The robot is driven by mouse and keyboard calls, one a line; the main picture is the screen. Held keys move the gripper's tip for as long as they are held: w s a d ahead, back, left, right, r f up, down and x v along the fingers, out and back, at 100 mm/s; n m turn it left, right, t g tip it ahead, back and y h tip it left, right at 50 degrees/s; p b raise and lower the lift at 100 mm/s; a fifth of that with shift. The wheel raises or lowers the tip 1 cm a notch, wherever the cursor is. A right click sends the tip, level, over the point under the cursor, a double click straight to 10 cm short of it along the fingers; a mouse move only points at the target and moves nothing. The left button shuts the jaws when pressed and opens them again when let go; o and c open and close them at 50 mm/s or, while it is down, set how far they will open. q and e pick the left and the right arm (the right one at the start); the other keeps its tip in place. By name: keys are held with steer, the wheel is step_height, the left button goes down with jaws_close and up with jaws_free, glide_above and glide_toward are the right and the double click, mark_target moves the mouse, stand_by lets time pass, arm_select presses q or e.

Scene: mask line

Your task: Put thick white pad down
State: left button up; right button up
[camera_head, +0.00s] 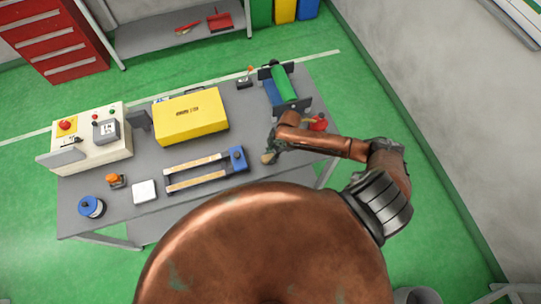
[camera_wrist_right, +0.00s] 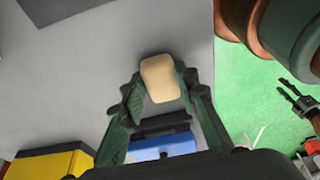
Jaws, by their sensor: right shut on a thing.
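The right gripper (camera_head: 271,153) is over the right part of the grey workbench, its arm reaching in from the right. In the right wrist view my right gripper (camera_wrist_right: 160,95) is shut on a thick off-white pad (camera_wrist_right: 160,78), cream in this light, between its green-grey fingers. The pad (camera_head: 267,159) shows small in the head view, close to the bench top; I cannot tell whether it touches. A dark two-fingered gripper, my left one (camera_wrist_right: 291,96), shows over the floor in the wrist view, fingers apart and empty.
A blue-ended sealing tool (camera_head: 237,160) lies left of the right gripper. A yellow case (camera_head: 191,117), a white square block (camera_head: 144,192), a cream control box (camera_head: 91,143) and a blue spool (camera_head: 91,207) stand further left. A green roll in a holder (camera_head: 284,83) stands behind the gripper.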

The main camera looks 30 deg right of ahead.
steer(key=shift+f, duration=0.2)
steer(key=o, duration=1)
steer(key=shift+r, duration=0.1)
steer(key=v, duration=1.2)
steer(key=shift+r+b, duration=0.1)
steer(key=shift+b, duration=0.2)
